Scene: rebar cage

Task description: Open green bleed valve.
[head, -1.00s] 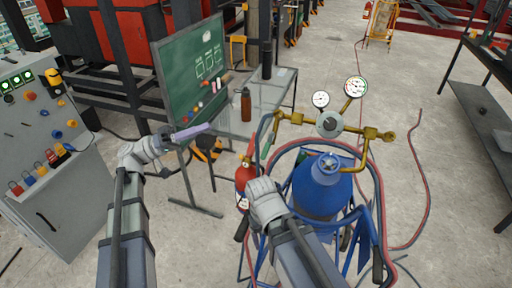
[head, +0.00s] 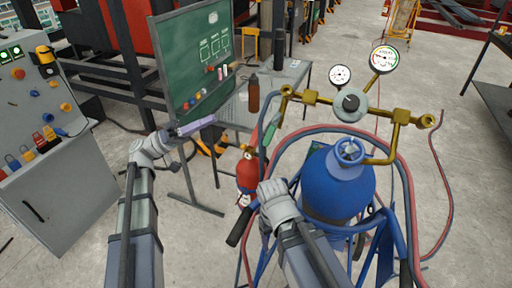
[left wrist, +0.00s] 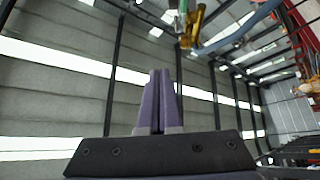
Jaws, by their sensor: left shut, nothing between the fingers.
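A blue gas cylinder (head: 338,182) stands in a blue cart, with a brass manifold (head: 312,97) and two round gauges above it. A small green part (head: 271,131) hangs below the manifold's left end; I cannot tell for certain that it is the bleed valve. Green also shows above brass at the top of the left wrist view (left wrist: 183,6). My left gripper (head: 213,119) is shut and empty, its purple fingers pointing right, left of the green part and apart from it. My right gripper (head: 279,203) is in front of the cart; its fingers are hidden.
A green chalkboard (head: 202,65) and a table with a brown bottle (head: 253,93) stand behind my left gripper. A red extinguisher (head: 248,177) is beside the cart. Red and blue hoses loop around the cylinder. A grey control cabinet (head: 55,185) stands at left.

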